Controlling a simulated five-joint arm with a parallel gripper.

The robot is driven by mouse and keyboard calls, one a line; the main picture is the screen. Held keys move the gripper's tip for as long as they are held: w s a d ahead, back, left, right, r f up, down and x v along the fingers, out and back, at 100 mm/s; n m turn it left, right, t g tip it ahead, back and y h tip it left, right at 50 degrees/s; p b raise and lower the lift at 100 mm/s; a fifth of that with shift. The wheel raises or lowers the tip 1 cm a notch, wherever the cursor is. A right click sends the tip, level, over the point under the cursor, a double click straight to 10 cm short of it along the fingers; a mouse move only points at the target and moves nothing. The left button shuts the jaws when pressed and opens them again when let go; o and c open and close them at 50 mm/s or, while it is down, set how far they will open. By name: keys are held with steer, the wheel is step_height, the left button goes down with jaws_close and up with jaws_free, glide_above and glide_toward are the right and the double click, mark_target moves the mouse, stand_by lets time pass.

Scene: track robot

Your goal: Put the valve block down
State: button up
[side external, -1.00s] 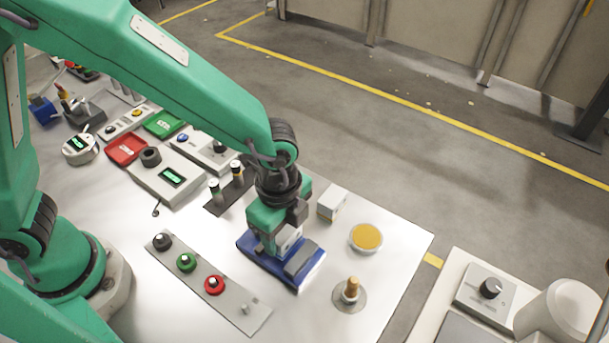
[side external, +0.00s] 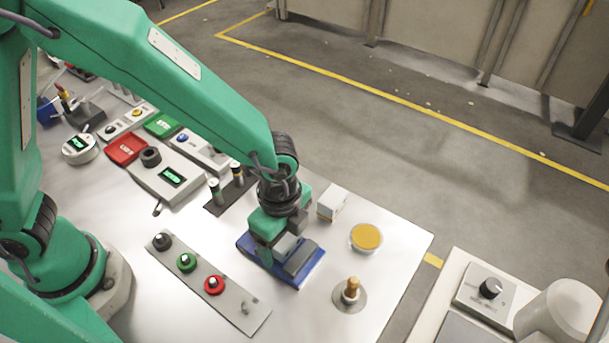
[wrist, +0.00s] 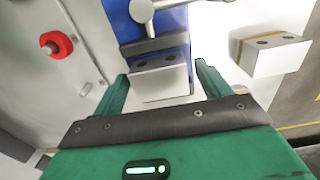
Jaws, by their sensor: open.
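A pale metal block with two dark holes in its top, which looks like the valve block (wrist: 160,76), sits at a blue vise (wrist: 168,20) in the wrist view. My gripper (wrist: 161,72) is open, with one green finger on each side of this block and visible gaps to it. In the side view my gripper (side external: 276,238) is low over the blue vise (side external: 310,270) and hides most of the block. I cannot tell how the block's underside rests.
A similar block with a yellow band (wrist: 268,52) stands close on the right, also in the side view (side external: 332,203). A yellow dish (side external: 366,238) and a brass-topped post (side external: 351,290) are nearby. A button panel (side external: 212,285) lies left of the vise.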

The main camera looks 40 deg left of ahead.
step_height(320, 180, up, 12)
steer(key=shift+r, duration=0.15)
stand_by(0.7)
steer(key=shift+a, duration=0.1)
stand_by(0.4)
steer(key=s+a+r+n+t, duration=0.2)
steer(key=a+r+n, duration=0.1)
steer(key=a+n, duration=0.3)
steer(key=s+a+r+n+t, duration=0.1)
steer(key=s+a+r+n, duration=0.1)
steer(key=a+n, duration=0.4)
steer(key=s+a+r+n+t, duration=0.2)
steer(key=a+n, duration=0.4)
steer(key=a, duration=0.7)
steer(key=shift+r+t, duration=0.3)
steer(key=shift+r, duration=0.55)
